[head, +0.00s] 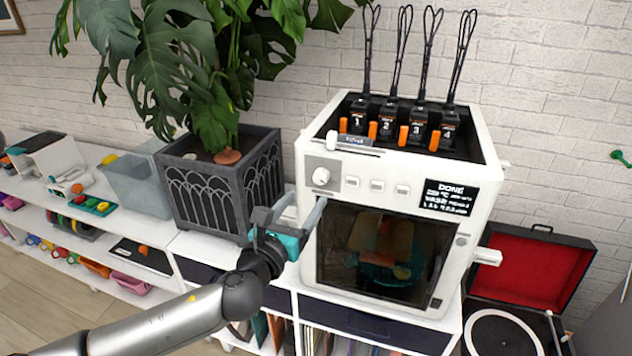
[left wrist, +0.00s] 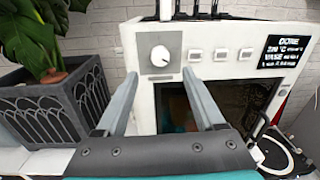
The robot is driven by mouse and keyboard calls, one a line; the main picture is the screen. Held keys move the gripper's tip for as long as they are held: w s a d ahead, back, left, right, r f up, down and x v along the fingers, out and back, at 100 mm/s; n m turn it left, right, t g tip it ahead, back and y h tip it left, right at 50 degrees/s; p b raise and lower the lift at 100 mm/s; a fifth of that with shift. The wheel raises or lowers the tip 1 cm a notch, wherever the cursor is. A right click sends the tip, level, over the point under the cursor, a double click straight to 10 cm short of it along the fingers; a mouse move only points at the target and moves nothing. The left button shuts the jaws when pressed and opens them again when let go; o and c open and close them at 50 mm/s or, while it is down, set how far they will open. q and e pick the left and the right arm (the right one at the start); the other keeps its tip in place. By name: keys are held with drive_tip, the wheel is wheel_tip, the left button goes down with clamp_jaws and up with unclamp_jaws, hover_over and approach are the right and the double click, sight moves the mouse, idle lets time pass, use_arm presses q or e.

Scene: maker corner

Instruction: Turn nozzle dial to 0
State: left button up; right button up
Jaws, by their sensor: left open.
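The nozzle dial (head: 321,176) is a round white knob on a grey panel at the upper left of the white printer's front (head: 300,240). It also shows in the left wrist view (left wrist: 161,55), with a small dark mark on it; I cannot read which number it points to. My left gripper (head: 303,207) is open and empty, below and in front of the dial. In the left wrist view its two fingers (left wrist: 160,85) point toward the dial, one on each side and below it, apart from it. My right gripper is not in view.
Three white buttons (head: 377,186) and a black screen reading DONE (head: 450,197) sit right of the dial. A dark planter (head: 215,190) with a large plant stands close left of the printer. A record player (head: 530,270) with a red-lined lid is at the right.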

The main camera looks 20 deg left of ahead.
sight(319, 180)
use_arm(q)
drive_tip(key=w, duration=0.7)
drive_tip(key=shift+w+d, duration=0.1)
drive_tip(key=shift+d, duration=0.25)
clamp_jaws()
idle(0.3)
